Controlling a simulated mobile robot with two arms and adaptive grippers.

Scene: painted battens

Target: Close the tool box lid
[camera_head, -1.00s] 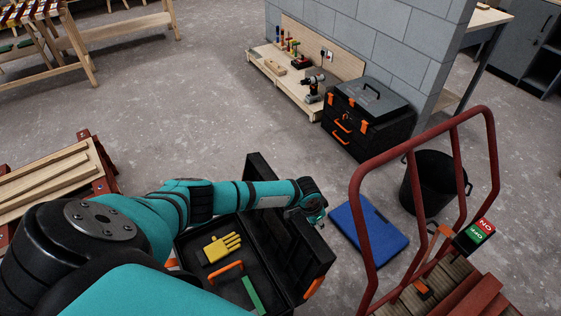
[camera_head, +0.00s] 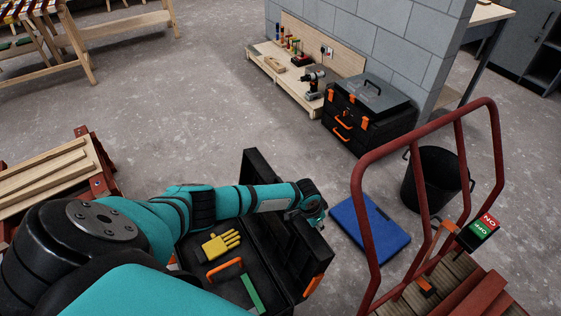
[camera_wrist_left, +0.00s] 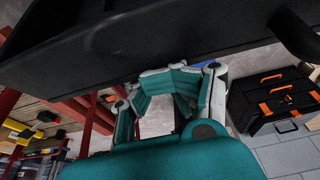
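The black tool box (camera_head: 198,270) stands open at the bottom middle of the head view. A yellow glove (camera_head: 221,245), an orange handle and a green strip show inside. Its lid (camera_head: 262,178) stands raised along the right side of the box. My left arm reaches over the box from the left. My left gripper (camera_head: 318,214) is at the lid's outer right side. In the left wrist view the gripper (camera_wrist_left: 170,80) looks shut, its teal pads together with nothing between them. A dark panel (camera_wrist_left: 140,40), apparently the lid, is close beyond the fingertips; contact cannot be told. My right gripper is not in view.
A blue case (camera_head: 370,228) lies on the floor right of the lid. A red-railed cart (camera_head: 362,190) and a black bin (camera_head: 432,182) stand farther right. Another, closed tool box (camera_head: 370,112) is by the block wall. Open floor lies beyond the lid.

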